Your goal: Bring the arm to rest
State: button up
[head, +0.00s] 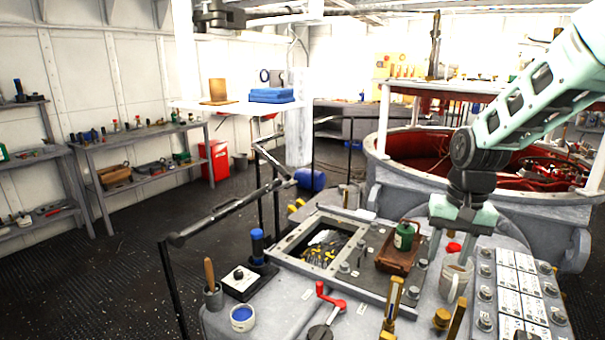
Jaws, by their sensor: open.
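My arm (540,90) reaches in from the upper right in the head view, pale green with dark joints. My gripper (451,258) points down over the right part of the grey workbench (265,310). Its fingers are apart, one on each side of a red-topped thing, with a beige mug (456,280) just below and behind or between them. I cannot tell whether the fingers touch the mug. A green canister (404,236) stands in a brown tray (388,257) just left of the gripper.
Labelled blocks with knobs (510,290) stand right of the mug. Brass fittings (391,308) and a red crank handle (328,296) stand in front. A black railing (225,208) runs along the left. A large round red-lined well (430,140) lies behind. The left floor is clear.

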jog(key=s+a+r+n, duration=0.2)
jog(key=s+a+n, duration=0.2)
jog(key=s+a, duration=0.55)
jog(key=s+a+n, duration=0.3)
jog(key=s, duration=0.5)
jog(key=s+a+f+n, duration=0.1)
jog(key=s+a+n, duration=0.3)
jog(key=s, duration=0.5)
jog(key=shift+s+f+n, duration=0.15)
jog(key=shift+s+n, duration=0.05)
jog(key=shift+n, duration=0.1)
jog(key=shift+c, duration=0.2)
jog(key=shift+c, duration=0.5)
jog(key=shift+d, duration=0.1)
